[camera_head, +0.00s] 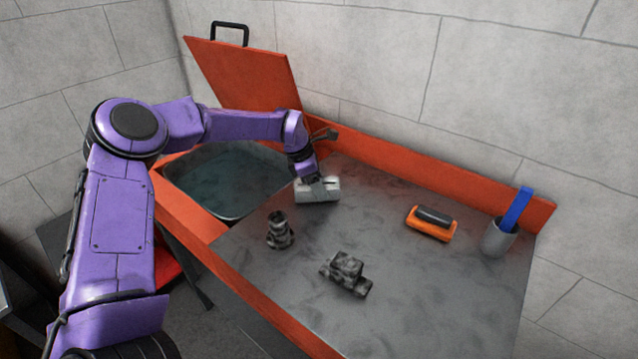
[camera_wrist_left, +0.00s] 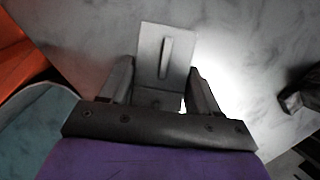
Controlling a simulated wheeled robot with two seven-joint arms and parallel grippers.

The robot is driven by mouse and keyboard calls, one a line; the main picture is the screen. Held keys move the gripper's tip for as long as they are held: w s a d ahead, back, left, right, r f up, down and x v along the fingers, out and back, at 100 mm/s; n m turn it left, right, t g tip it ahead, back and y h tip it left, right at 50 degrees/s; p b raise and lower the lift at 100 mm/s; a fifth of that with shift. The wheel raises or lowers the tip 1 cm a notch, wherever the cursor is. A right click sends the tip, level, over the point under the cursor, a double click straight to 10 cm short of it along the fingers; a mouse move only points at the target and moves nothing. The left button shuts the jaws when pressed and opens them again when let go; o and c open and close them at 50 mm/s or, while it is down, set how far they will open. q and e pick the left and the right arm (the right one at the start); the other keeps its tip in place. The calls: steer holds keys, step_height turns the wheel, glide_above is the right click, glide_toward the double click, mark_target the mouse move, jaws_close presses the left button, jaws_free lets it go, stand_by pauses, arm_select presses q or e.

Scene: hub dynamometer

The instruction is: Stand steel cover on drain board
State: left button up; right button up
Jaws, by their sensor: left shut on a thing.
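The steel cover (camera_head: 317,191) is a light grey metal block-like piece with a slot in its face. It is at the left end of the grey drain board (camera_head: 400,280), close to the basin's edge. My left gripper (camera_head: 318,181) is shut on it from above. In the left wrist view the cover (camera_wrist_left: 165,58) shows as a pale plate with a raised bar or slot, between the two fingers of my left gripper (camera_wrist_left: 160,90). I cannot tell whether its lower edge touches the board. My right gripper is not in view.
A liquid-filled basin (camera_head: 215,205) with a raised orange lid (camera_head: 240,75) is at the left. On the board are a dark stepped part (camera_head: 279,231), a dark blocky part (camera_head: 346,273), an orange-and-black brush-like block (camera_head: 431,222) and a grey cup (camera_head: 498,237) with a blue handle (camera_head: 517,209).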

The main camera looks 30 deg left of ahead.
arm_select(q)
steer(key=shift+w+f, duration=0.1)
steer(key=shift+f, duration=0.6)
steer(key=o, duration=1.4)
steer(key=shift+c, duration=0.2)
steer(key=shift+a+r, duration=0.1)
steer(key=shift+r, duration=0.3)
steer(key=b+v, duration=0.1)
steer(key=v, duration=1)
steer(key=shift+s+a+r, duration=0.1)
steer(key=shift+s+r, duration=0.1)
steer(key=shift+s, duration=0.05)
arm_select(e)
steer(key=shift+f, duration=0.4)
